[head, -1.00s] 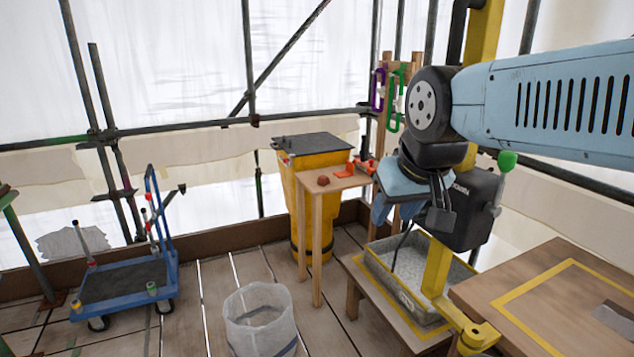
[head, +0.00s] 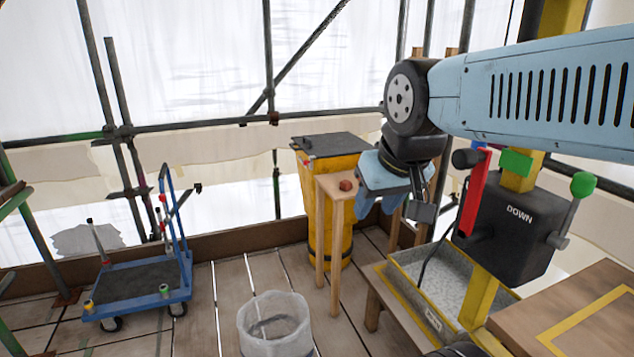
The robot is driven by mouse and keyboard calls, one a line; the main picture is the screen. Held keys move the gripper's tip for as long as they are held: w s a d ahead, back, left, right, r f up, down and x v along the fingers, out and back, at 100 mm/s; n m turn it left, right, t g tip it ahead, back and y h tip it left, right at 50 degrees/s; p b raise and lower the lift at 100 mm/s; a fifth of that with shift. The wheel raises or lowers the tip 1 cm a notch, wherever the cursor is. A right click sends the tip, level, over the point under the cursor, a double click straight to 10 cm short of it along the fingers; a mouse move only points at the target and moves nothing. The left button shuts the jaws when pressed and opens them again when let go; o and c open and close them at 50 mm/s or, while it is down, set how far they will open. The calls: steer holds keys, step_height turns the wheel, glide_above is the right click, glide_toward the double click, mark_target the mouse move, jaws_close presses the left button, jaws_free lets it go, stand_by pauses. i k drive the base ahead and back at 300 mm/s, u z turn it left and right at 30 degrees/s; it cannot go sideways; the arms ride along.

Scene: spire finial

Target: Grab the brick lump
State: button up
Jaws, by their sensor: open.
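The brick lump (head: 346,185) is a small reddish-brown piece on the top of a narrow wooden stand (head: 334,190), near its left end. My gripper (head: 374,208) is blue and hangs just right of the lump in the head view, in front of the right part of the stand. It points downward and its jaws are open, apart from the lump. My gripper and wrist hide the right part of the stand top.
A yellow bin with a dark lid (head: 332,145) stands behind the stand. A clear-lined bucket (head: 275,325) is on the planks in front. A grey-filled trough (head: 445,282) and a black box marked DOWN (head: 512,225) are at right. A blue trolley (head: 135,285) stands left.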

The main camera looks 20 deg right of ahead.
mark_target(346, 185)
steer(key=u, duration=0.05)
steer(key=i, duration=1.25)
steer(key=z, duration=0.3)
